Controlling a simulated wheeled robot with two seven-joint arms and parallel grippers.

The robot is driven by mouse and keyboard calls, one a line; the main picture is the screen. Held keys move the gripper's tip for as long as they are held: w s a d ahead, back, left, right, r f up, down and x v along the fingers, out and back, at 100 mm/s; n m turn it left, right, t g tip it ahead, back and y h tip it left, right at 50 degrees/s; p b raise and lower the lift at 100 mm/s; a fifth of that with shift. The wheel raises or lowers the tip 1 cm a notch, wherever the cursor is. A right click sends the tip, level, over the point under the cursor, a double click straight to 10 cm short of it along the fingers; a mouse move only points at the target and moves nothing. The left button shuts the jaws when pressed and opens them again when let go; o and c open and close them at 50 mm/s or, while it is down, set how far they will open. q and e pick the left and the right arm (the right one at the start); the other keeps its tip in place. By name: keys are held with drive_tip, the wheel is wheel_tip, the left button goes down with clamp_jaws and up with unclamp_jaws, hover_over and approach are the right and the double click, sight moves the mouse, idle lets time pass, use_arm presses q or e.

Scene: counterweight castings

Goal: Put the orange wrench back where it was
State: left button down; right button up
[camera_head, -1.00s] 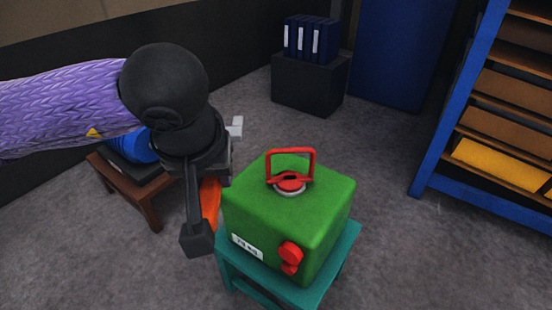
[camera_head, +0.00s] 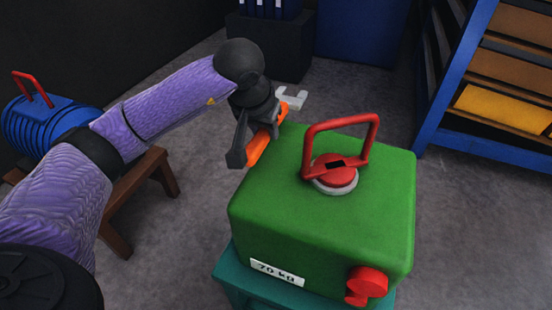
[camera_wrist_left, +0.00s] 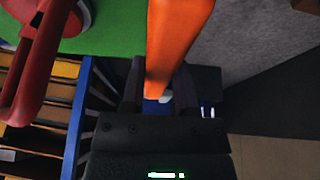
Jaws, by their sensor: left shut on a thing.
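The orange wrench (camera_head: 260,147) has an orange handle and a light grey open-ended head. My left gripper (camera_head: 256,141) is shut on its handle and holds it beside the back left of the green casting. The wrench (camera_wrist_left: 177,40) runs up from between the two black fingers in the left wrist view, where the gripper (camera_wrist_left: 158,88) also shows. The green casting (camera_head: 290,225) has a red handle on top, a red knob and a 70 kg label. Part of the handle is hidden by the gripper. My right gripper is out of view.
The casting stands on a teal stool (camera_head: 237,285). A blue ribbed casting (camera_head: 50,122) with a red handle sits on a brown wooden stool (camera_head: 155,180) at left. A blue-framed shelf (camera_head: 440,130) stands at right. Grey floor (camera_head: 200,235) lies between the stools.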

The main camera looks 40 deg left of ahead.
sight(268, 162)
use_arm(q)
wheel_tip(268, 162, down, 4)
drive_tip(key=shift+r+b, duration=0.15)
drive_tip(key=shift+b, duration=0.45)
wheel_tip(268, 162, down, 3)
drive_tip(key=shift+f+b, duration=0.15)
drive_tip(key=shift+b, duration=0.85)
drive_tip(key=shift+d+r, duration=0.1)
drive_tip(key=shift+r, duration=0.1)
drive_tip(key=shift+f, duration=0.15)
drive_tip(key=shift+c, duration=1.8)
unclamp_jaws()
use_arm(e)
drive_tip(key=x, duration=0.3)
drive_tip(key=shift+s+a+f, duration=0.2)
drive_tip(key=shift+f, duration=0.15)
use_arm(q)
drive_tip(key=p+v, duration=0.7)
drive_tip(key=v, duration=0.5)
drive_tip(key=shift+w, duration=0.1)
drive_tip(key=shift+r+p, duration=0.2)
drive_tip(key=shift+p, duration=0.1)
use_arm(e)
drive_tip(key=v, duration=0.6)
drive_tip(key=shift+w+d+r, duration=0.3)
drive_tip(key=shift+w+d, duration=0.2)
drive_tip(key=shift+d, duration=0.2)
